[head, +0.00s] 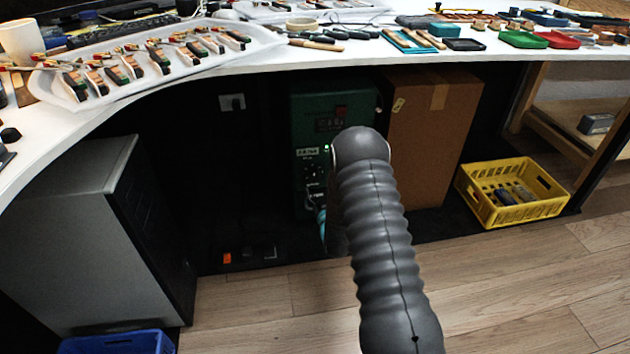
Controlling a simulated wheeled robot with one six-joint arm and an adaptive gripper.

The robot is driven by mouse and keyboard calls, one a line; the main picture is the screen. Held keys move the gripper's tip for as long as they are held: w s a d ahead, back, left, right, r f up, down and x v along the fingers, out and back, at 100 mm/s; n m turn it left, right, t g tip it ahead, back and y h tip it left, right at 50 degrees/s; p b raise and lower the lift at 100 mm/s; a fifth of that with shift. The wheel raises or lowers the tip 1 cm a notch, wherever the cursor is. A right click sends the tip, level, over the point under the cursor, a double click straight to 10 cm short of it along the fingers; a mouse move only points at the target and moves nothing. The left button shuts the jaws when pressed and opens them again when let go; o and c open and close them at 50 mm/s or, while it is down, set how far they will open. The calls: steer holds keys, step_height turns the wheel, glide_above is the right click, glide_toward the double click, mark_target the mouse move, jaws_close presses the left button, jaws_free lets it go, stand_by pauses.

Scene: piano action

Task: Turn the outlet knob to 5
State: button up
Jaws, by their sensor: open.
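A dark green unit (306,113) stands on the floor under the bench, with a small dark display (329,125) and a red part at its upper front. A green light glows on its lower panel, and a dark round knob (311,171) shows there. The knob's setting and markings are too small to read. My grey ribbed arm rises in front of the unit and covers its right part. My gripper cannot be made out; it is hidden behind the arm or out of view.
A cardboard box (431,135) stands right of the unit, with a yellow crate (515,216) farther right. A grey cabinet (70,235) and blue bin (118,343) are at left. The white bench top (330,58) overhangs. Wooden floor in front is clear.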

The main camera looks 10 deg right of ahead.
mark_target(314, 177)
steer(key=shift+w+a, duration=0.15)
steer(key=shift+w, duration=2.9)
steer(key=c, duration=1.1)
